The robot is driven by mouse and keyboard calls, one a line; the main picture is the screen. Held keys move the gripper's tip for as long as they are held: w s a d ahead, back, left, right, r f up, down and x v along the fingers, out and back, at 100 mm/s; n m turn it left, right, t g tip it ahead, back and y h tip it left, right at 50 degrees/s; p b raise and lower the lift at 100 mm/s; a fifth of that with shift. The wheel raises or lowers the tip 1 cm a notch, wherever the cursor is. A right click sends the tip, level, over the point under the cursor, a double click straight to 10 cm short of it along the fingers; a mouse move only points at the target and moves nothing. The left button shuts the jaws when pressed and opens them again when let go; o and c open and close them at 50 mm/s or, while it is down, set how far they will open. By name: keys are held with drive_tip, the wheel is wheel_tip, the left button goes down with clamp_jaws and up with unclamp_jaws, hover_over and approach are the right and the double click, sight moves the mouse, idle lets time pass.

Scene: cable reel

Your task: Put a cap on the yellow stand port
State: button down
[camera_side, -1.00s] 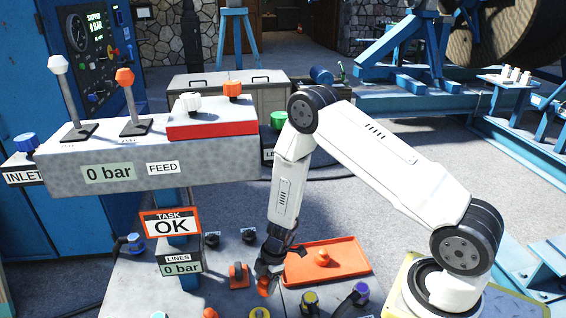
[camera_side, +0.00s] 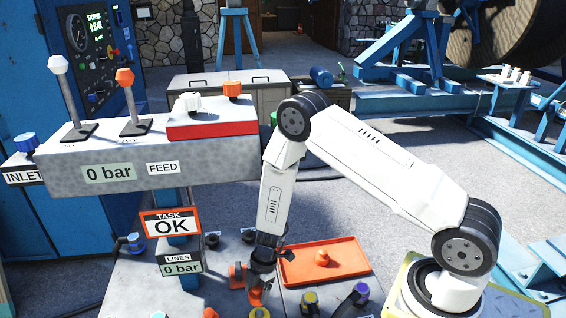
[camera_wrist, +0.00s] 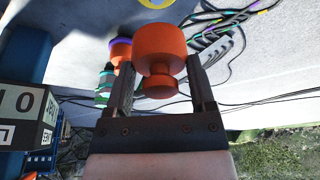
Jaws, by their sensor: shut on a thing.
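My gripper (camera_wrist: 160,95) is shut on an orange cap (camera_wrist: 159,50), which sits between the two fingers in the wrist view. In the side view my gripper (camera_side: 257,287) hangs low over the grey bench, left of the orange tray. A yellow ring (camera_side: 259,313), which looks like the yellow port, shows at the bottom edge, just below the gripper in the picture. The yellow ring also shows at the top edge of the wrist view (camera_wrist: 156,3), past the cap and apart from it. A second orange cap (camera_side: 322,258) stands on the tray.
The orange tray (camera_side: 346,264) lies right of the gripper. An orange fitting (camera_side: 238,275) stands close on its left. Yellow-ringed (camera_side: 310,299) and purple-ringed (camera_side: 361,292) connectors stand on its right. The sign post (camera_side: 180,264) rises further left.

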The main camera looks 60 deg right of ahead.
sight(259, 312)
drive_tip(key=shift+f, duration=3.6)
drive_tip(key=shift+f, duration=0.3)
unclamp_jaws()
drive_tip(key=shift+v, duration=3.95)
